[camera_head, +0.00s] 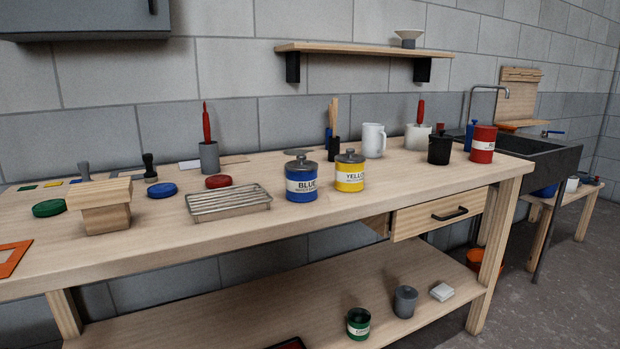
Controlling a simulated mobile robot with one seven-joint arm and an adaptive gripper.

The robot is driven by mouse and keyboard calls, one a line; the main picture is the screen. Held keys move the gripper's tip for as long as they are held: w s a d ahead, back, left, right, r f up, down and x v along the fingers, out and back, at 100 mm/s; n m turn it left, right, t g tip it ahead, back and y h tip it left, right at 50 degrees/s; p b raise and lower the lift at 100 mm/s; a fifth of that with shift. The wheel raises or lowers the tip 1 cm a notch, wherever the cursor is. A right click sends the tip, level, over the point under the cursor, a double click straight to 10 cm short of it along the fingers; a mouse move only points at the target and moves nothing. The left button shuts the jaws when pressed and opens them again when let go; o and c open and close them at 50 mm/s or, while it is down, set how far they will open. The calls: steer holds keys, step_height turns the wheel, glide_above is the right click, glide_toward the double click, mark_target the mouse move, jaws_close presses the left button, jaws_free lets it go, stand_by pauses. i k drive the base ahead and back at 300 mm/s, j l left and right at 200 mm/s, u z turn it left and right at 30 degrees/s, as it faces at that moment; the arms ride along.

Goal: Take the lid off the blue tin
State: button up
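The blue tin (302,184) stands upright on the wooden workbench, left of the yellow tin (350,175). It has a white label reading BLUE. A grey lid (301,163) with a small knob sits on top of it. The yellow tin has a similar grey lid. My gripper does not show in the head view.
A wire rack (229,201) lies just left of the blue tin. A white mug (373,140), a black pot (440,149) and a red tin (482,144) stand to the right. A shelf (365,50) hangs above. The bench front (330,220) is clear.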

mark_target(301, 164)
steer(key=l+u, duration=0.1)
steer(key=u, duration=0.6)
steer(key=i+l+u, duration=0.1)
steer(key=l+u, duration=0.15)
steer(key=i+l+u, duration=0.1)
steer(key=l+u, duration=0.15)
steer(key=l, duration=0.25)
steer(key=l+u, duration=0.2)
steer(key=l, duration=0.15)
steer(key=i, duration=0.05)
